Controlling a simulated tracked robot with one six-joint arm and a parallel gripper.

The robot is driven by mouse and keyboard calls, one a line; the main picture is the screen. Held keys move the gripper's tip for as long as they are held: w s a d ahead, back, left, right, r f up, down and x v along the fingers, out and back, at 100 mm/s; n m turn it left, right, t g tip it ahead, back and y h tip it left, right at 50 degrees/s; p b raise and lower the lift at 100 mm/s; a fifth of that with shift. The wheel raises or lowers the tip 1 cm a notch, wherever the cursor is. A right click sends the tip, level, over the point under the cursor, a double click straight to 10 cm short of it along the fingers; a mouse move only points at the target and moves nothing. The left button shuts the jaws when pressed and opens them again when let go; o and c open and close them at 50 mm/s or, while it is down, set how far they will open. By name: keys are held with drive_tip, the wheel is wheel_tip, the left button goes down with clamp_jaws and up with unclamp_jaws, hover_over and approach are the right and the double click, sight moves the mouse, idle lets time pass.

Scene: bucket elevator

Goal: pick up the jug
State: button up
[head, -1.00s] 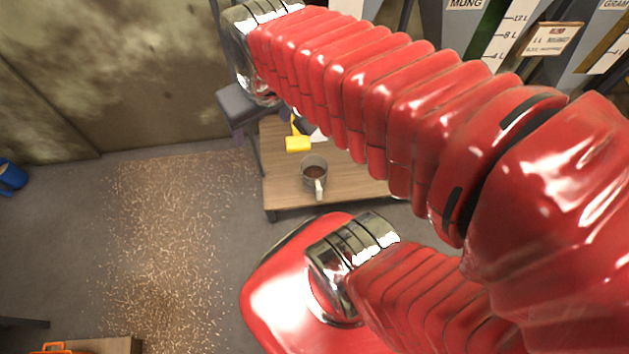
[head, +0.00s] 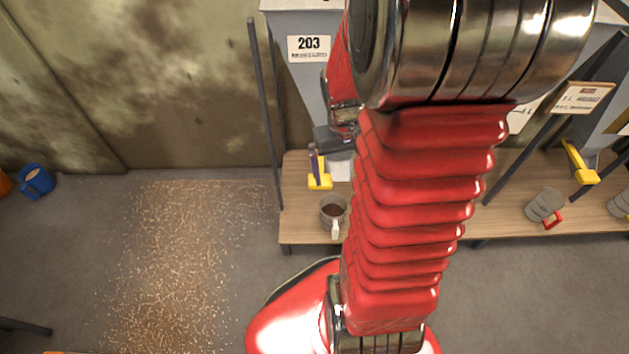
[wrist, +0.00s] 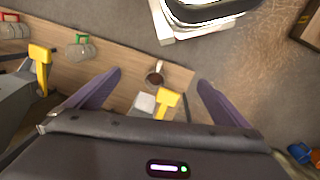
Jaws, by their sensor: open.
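A grey jug (head: 333,208) with a white handle and dark brown contents stands upright near the left end of a wooden bench. In the wrist view the jug (wrist: 155,74) shows beyond my fingers, in the gap between their tips. My gripper (wrist: 159,77) is open and empty, its two dark fingers spread wide. The jug is apart from the fingers.
A green-handled jug (wrist: 82,47) shows in the wrist view. A grey bin labelled 203 (head: 309,75) stands behind. Grain litters the floor.

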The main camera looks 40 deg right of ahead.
drive_tip(key=s+d+f, duration=0.2)
drive_tip(key=d+f, duration=0.4)
drive_tip(key=f, duration=0.5)
drive_tip(key=s+d+f, duration=0.3)
drive_tip(key=d+f, duration=0.4)
drive_tip(key=f, duration=0.4)
drive_tip(key=s+a+f+t, duration=0.2)
drive_tip(key=f, duration=1.3)
drive_tip(key=s+a+f+t, duration=0.1)
drive_tip(key=s+f+t, duration=0.2)
drive_tip(key=f, duration=1.3)
drive_tip(key=w+a+f+n+t, duration=0.1)
drive_tip(key=w+a+f+t, duration=0.1)
drive_tip(key=w+a+t, duration=0.1)
drive_tip(key=w+d+r+n+t+h, duration=0.1)
drive_tip(key=w+d+r+n+t, duration=0.1)
drive_tip(key=w+r+t, duration=0.4)
drive_tip(key=shift+w+d+r, duration=0.35)
drive_tip(key=shift+w+r, duration=0.45)
drive_tip(key=shift+w, duration=0.4)
